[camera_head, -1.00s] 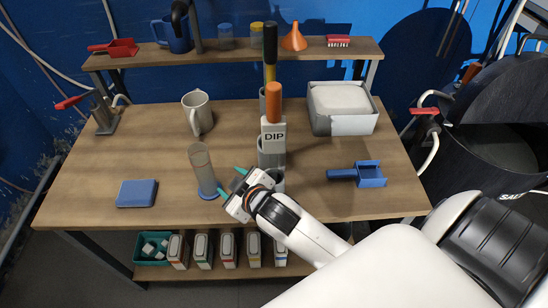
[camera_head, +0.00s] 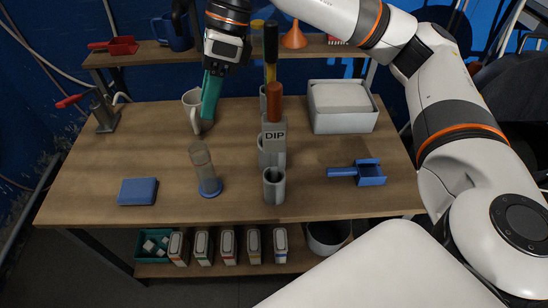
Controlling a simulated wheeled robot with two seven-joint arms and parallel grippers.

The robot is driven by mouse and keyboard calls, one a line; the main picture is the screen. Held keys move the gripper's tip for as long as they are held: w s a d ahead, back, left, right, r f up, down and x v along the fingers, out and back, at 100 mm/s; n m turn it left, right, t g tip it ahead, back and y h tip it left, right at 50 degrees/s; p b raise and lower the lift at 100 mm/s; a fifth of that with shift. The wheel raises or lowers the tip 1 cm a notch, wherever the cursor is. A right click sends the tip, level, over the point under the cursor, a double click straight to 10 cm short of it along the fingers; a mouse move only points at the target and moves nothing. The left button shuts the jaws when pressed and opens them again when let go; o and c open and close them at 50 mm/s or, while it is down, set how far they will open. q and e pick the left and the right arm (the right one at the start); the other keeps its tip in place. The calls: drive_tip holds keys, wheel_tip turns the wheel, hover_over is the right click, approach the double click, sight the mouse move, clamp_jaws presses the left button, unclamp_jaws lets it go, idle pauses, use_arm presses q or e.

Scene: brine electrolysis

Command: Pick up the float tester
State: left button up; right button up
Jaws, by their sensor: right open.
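I cannot tell for certain which item is the float tester. The rack marked DIP (camera_head: 274,139) stands mid-table with several grey tubes in a row. A tool with an orange handle (camera_head: 274,100) stands upright in it, and one with a black and yellow handle (camera_head: 271,45) stands behind. The front tube (camera_head: 274,186) shows no handle. A clear cylinder on a blue base (camera_head: 203,170) stands left of the rack. My right gripper (camera_head: 208,108) is raised, its green fingers pointing down in front of the white mug, open and empty. My left gripper is out of view.
The white mug (camera_head: 192,108) is partly covered by my right fingers. A blue box (camera_head: 137,191) lies front left, a blue scoop (camera_head: 368,173) right. A grey bin with white contents (camera_head: 342,112) stands back right. An orange funnel (camera_head: 294,37) is on the back shelf.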

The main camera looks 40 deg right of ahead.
sight(274, 84)
drive_tip(key=d+r+h, duration=0.1)
drive_tip(key=d, duration=0.2)
drive_tip(key=d+r+m+h, duration=0.1)
drive_tip(key=d+r+h, duration=0.1)
drive_tip(key=d, duration=0.2)
drive_tip(key=d+r+h, duration=0.1)
drive_tip(key=d, duration=0.3)
drive_tip(key=shift+d+r+t+h, duration=0.2)
drive_tip(key=shift+r+t+h, duration=0.05)
drive_tip(key=shift+t+h, duration=0.15)
drive_tip(key=shift+m, duration=0.3)
drive_tip(key=f, duration=0.4)
drive_tip(key=d+f, duration=0.1)
drive_tip(key=f, duration=0.1)
drive_tip(key=shift+s+p, duration=0.1)
drive_tip(key=shift+p, duration=0.3)
drive_tip(key=shift+s+f+p, duration=0.15)
drive_tip(key=shift+f+p, duration=0.15)
drive_tip(key=shift+f, duration=0.2)
wheel_tip(274, 84, down, 4)
drive_tip(key=shift+s+r+p, duration=0.1)
drive_tip(key=shift+r+p, duration=0.1)
drive_tip(key=shift+p, duration=0.65)
drive_tip(key=shift+f, duration=0.5)
clamp_jaws()
